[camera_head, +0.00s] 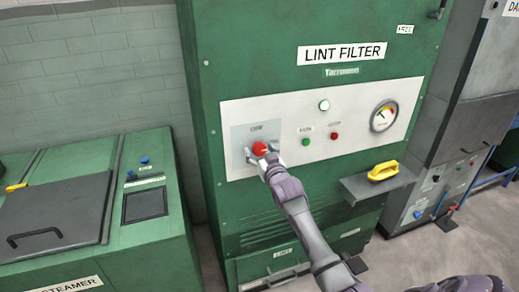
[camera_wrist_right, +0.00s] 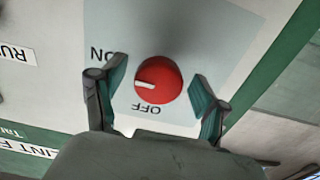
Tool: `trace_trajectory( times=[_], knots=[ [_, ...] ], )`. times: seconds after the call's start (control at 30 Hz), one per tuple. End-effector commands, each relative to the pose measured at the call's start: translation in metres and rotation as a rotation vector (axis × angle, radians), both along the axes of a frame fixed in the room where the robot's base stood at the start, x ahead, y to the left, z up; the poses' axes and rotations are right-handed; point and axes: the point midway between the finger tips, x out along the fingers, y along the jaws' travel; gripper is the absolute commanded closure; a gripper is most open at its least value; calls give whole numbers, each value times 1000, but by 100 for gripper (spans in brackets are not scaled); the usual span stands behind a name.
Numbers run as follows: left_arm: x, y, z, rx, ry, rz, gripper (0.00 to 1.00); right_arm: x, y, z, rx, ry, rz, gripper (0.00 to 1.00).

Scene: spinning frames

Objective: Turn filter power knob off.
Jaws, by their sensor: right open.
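The red round power knob (camera_head: 260,148) sits on a light grey plate (camera_head: 240,134) on the green lint filter cabinet (camera_head: 290,30). In the right wrist view the knob (camera_wrist_right: 168,72) carries a white pointer mark that points left, between the upside-down ON and OFF labels. My right gripper (camera_head: 264,158) is at the knob. In the wrist view its two green-padded fingers (camera_wrist_right: 158,82) stand open on either side of the knob, with a visible gap on both sides. My left gripper is not in view.
The panel also holds a white lamp (camera_head: 324,105), small green and red buttons and a round gauge (camera_head: 384,115). A grey shelf (camera_head: 362,188) with a yellow handled object (camera_head: 383,171) juts out at right. A green steamer (camera_head: 165,245) stands at left.

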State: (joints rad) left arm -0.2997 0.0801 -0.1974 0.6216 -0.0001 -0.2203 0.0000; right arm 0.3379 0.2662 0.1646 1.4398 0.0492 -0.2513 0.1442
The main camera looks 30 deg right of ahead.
Motion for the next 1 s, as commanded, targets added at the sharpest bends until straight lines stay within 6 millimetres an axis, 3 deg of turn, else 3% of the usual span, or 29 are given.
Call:
trace_trajectory(
  times=[0.4,0.73,1.0],
  knots=[
    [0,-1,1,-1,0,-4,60,7,-2,0,0,-1,0,28],
    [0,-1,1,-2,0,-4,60,6,-2,0,0,0,0,83],
    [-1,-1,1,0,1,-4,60,6,-2,0,-23,6,0,86]
  ],
)
